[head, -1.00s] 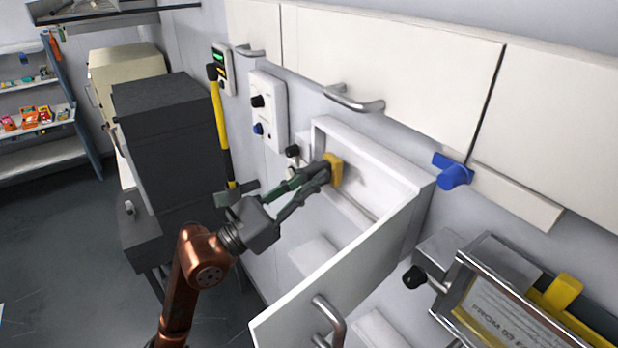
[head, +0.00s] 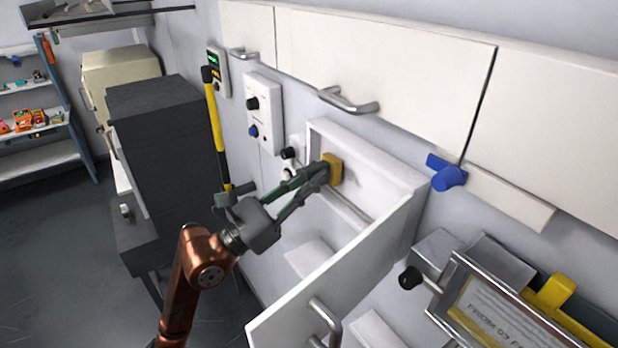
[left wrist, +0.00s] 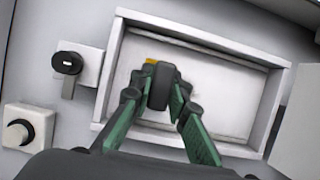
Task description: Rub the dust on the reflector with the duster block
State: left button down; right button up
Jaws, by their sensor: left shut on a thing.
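My left gripper (head: 324,172) is shut on the yellow duster block (head: 333,169) and holds it inside an open white wall box. The block is at the left part of the pale back panel (head: 375,185), which looks like the reflector. A faint grey smudge, perhaps dust or shadow, shows just right of the block. I cannot tell whether the block touches the panel. In the left wrist view, the fingers (left wrist: 162,88) hide most of the block, and only a yellow edge (left wrist: 151,61) shows. My right gripper is not in view.
The box's white door (head: 335,275) stands open toward the front right. White cupboards (head: 390,75) hang above. A blue handle (head: 448,175) and a framed sign (head: 505,310) are at right.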

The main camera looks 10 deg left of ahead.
pick_arm(q)
jog(key=shift+w+d, duration=0.3)
jog(key=shift+s+d+p, duration=1.3)
jog(key=shift+s+p, duration=0.1)
jog(key=s+d+p, duration=0.2)
jog(key=shift+s+d, duration=0.1)
jog(key=shift+d, duration=0.25)
jog(key=shift+a, duration=0.1)
